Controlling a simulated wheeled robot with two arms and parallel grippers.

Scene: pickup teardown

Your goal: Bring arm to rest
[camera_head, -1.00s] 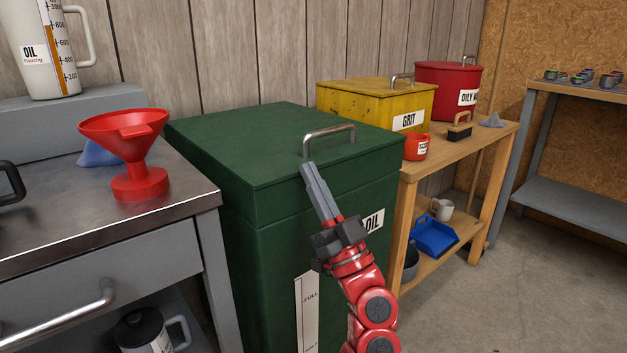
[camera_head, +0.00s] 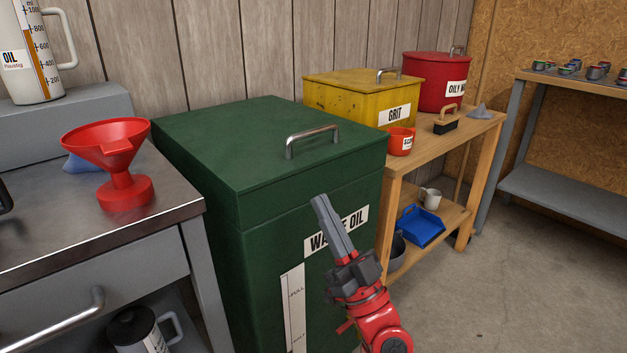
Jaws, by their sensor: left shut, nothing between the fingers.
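My left gripper (camera_head: 318,200) is shut and empty. It points up in front of the green waste oil bin (camera_head: 215,215), below the lid's front edge, and covers part of the bin's label. My red arm comes in from the bottom of the view. The bin's green lid (camera_head: 230,150) lies closed, with a metal handle (camera_head: 313,141) on top. The gripper is apart from the handle. My right gripper is not in view.
At left a metal workbench (camera_head: 60,235) holds a red funnel (camera_head: 122,180) and an oil jug (camera_head: 28,55). At right a wooden bench (camera_head: 428,150) holds a yellow grit box (camera_head: 345,100), a red oily-waste bin (camera_head: 425,80) and a red cup (camera_head: 401,143). Floor (camera_head: 500,290) is clear at right.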

